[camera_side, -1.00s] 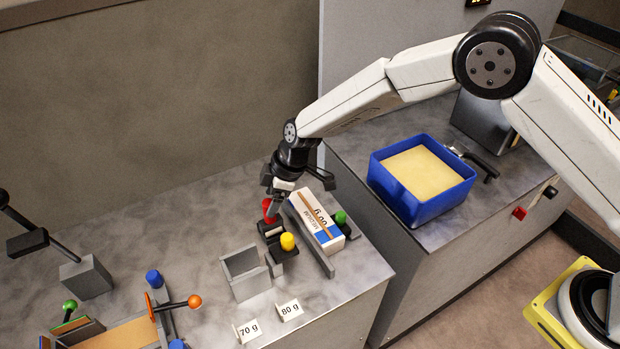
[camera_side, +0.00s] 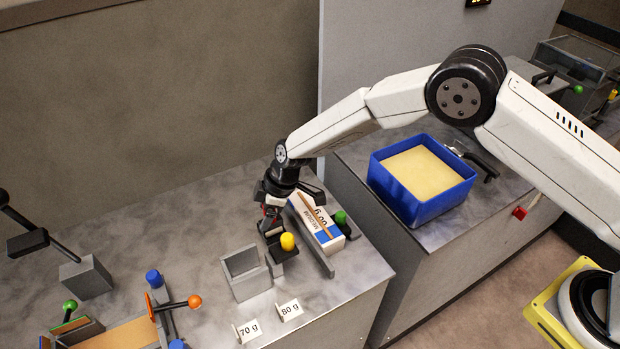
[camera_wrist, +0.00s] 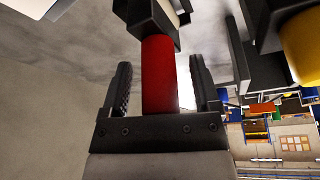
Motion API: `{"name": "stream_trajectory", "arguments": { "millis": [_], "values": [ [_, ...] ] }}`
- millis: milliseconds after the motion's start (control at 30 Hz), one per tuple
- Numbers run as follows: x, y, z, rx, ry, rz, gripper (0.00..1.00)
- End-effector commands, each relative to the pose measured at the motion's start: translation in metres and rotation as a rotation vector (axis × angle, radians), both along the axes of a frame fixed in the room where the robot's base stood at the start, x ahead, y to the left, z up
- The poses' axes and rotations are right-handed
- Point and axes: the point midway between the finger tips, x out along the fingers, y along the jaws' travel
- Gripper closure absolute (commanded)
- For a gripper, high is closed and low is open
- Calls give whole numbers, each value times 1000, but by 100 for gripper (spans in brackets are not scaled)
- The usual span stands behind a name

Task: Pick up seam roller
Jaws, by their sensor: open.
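The red handle (camera_wrist: 158,85), which I take to be the seam roller's, stands between the two black fingers of my gripper (camera_wrist: 160,65) in the wrist view. The fingers are open, with a visible gap on each side of the handle. A dark block at the handle's far end hides the rest of the tool. In the side view my gripper (camera_side: 271,212) is low over the bench around the handle, which shows only as a bit of red between the fingers.
A yellow knob (camera_side: 287,241) stands close to my gripper, as does a boxed ream (camera_side: 318,224) with a green knob (camera_side: 340,217) beside it. An open grey box (camera_side: 245,272) stands in front. A blue bin (camera_side: 423,205) is to the right.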

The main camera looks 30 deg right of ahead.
Motion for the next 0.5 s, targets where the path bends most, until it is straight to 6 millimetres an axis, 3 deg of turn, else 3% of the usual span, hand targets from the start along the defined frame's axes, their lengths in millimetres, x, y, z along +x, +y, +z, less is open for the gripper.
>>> {"name": "stream_trajectory", "arguments": {
  "millis": [200, 433, 467, 500],
  "values": [
    [0, 0, 0, 0, 0, 0, 21],
    [0, 0, 0, 0, 0, 0, 94],
    [0, 0, 0, 0, 0, 0, 100],
    [0, 0, 0, 0, 0, 0, 100]
  ]
}}
